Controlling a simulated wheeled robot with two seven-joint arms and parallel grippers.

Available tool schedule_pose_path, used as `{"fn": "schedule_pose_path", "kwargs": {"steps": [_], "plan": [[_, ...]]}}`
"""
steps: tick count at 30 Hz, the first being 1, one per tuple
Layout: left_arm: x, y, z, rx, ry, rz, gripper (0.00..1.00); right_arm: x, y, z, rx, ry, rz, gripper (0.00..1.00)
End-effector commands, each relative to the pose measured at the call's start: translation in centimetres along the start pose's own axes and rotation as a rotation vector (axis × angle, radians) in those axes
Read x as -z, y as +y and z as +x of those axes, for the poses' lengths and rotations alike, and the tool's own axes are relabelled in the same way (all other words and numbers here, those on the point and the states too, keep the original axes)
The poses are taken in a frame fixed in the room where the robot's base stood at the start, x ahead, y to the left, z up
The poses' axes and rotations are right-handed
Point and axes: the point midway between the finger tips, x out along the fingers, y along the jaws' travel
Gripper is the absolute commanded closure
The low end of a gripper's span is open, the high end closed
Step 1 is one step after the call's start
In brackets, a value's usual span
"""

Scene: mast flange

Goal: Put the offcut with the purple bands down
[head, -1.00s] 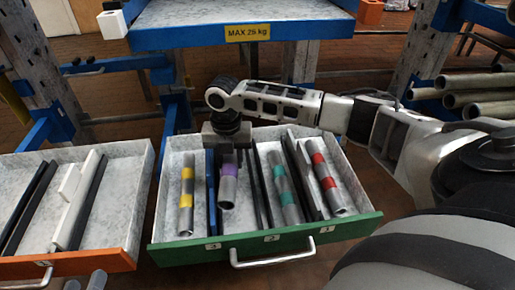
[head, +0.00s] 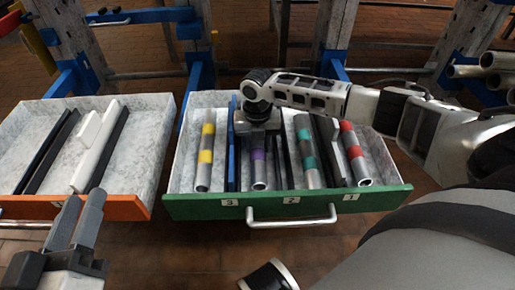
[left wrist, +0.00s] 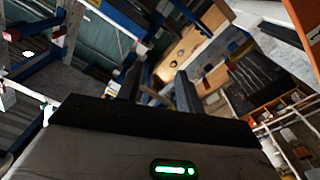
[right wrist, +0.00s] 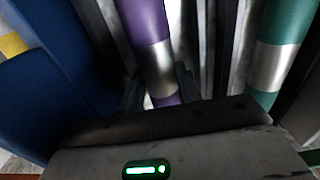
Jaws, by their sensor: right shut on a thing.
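The offcut with the purple bands (head: 258,165) lies lengthwise in the green-fronted drawer (head: 287,207), between a blue divider and dark dividers. My right gripper (head: 259,122) is over its far part and shut on it. In the right wrist view the offcut (right wrist: 150,35) runs between the two fingers, with a bare metal stretch below a purple band. Whether it touches the drawer floor is hidden. My left gripper (head: 84,202) is open and empty, at the lower left in front of the orange-fronted drawer (head: 75,208).
In the green drawer, a yellow-banded offcut (head: 206,155) lies left; a teal-banded offcut (head: 306,150) and a red-banded offcut (head: 354,155) lie right. The blue divider (head: 231,150) stands close beside the purple-banded one. Racked pipes (head: 480,65) are at the far right.

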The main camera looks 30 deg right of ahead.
Motion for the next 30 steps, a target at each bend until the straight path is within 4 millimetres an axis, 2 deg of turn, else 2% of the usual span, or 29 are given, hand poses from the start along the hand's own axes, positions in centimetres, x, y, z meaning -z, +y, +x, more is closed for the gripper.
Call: {"fn": "schedule_pose_path", "kwargs": {"steps": [1, 11, 12, 14, 15, 24, 26, 30], "plan": [[0.0, -0.1, 0.1, -0.006, 0.015, 0.023, 0.64, -0.1, 0.0, 0.5, -0.001, -0.001, 0.000, 0.93], [0.1, -0.2, 0.1, -0.002, 0.015, 0.030, 0.64, 0.0, 0.1, 0.6, -0.002, -0.001, 0.000, 0.93], [0.1, -0.2, 0.1, -0.002, 0.016, 0.032, 0.64, 0.0, 0.1, 0.7, -0.002, 0.000, 0.000, 0.63], [0.1, -0.2, 0.1, -0.002, 0.016, 0.032, 0.64, 0.0, 0.1, 0.7, -0.002, -0.001, 0.000, 0.46], [0.1, -0.2, 0.1, -0.002, 0.016, 0.032, 0.64, 0.0, 0.1, 0.7, -0.001, -0.001, 0.000, 0.44], [0.1, -0.1, 0.1, -0.002, 0.014, 0.030, 0.64, -0.1, 0.0, 0.4, -0.001, -0.002, 0.000, 0.44], [0.4, 0.0, 0.2, -0.003, 0.008, 0.024, 0.64, -0.1, 0.0, -0.3, -0.001, -0.002, 0.001, 0.44], [-1.9, 0.2, -1.0, 0.038, -0.124, -0.115, 0.64, -0.1, 0.0, -2.8, -0.002, -0.003, 0.000, 0.44]]}}
